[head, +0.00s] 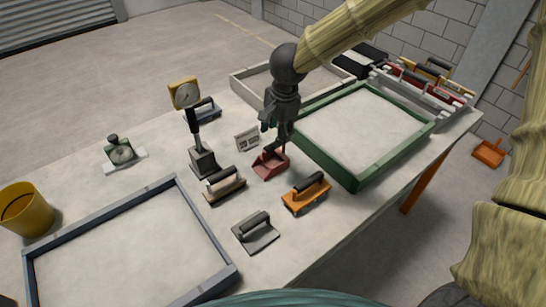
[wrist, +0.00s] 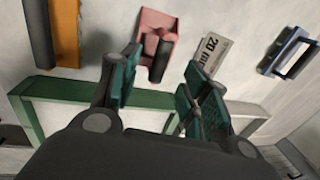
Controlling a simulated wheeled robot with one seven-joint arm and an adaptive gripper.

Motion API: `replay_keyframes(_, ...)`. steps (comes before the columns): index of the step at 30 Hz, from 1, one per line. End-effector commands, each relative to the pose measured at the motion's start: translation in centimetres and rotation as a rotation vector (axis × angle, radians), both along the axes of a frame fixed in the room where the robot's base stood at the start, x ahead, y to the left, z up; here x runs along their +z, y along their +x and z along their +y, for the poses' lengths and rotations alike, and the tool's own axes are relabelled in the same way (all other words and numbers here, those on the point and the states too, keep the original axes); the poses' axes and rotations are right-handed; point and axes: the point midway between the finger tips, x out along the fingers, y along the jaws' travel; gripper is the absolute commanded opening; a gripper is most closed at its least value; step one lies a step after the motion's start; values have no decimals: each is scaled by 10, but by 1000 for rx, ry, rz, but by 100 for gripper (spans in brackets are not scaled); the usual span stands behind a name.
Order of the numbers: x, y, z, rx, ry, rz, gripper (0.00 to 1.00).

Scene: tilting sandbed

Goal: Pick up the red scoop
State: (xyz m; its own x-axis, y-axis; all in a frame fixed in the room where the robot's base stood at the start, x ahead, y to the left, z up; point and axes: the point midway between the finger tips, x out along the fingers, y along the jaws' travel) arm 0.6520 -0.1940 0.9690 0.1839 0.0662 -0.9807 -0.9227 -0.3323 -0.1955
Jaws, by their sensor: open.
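The red scoop (head: 268,166) lies on the table in the head view, left of the green-framed sandbed. It has a flat red pan and a dark handle. In the wrist view the red scoop (wrist: 157,38) lies past the fingertips, its dark handle pointing toward my gripper. My gripper (head: 272,137) is above the scoop in the head view and partly covers its handle side. Whether a finger touches the scoop I cannot tell.
An orange float (head: 306,192) and a wooden-based float (head: 224,184) lie close to the scoop. A grey float (head: 256,231) is nearer. A dial gauge on a stand (head: 190,115) rises to the left. A printed card (head: 247,139) lies beside my gripper. The green frame (head: 358,180) borders the right.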

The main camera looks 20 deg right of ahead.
Motion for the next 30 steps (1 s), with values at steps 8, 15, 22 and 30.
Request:
replay_keyframes(8,-24,5,2,2,0,0,46)
replay_keyframes(15,-44,11,1,3,-2,2,46)
replay_keyframes(22,-69,17,1,3,-2,0,46)
replay_keyframes(30,-75,18,2,4,-1,0,46)
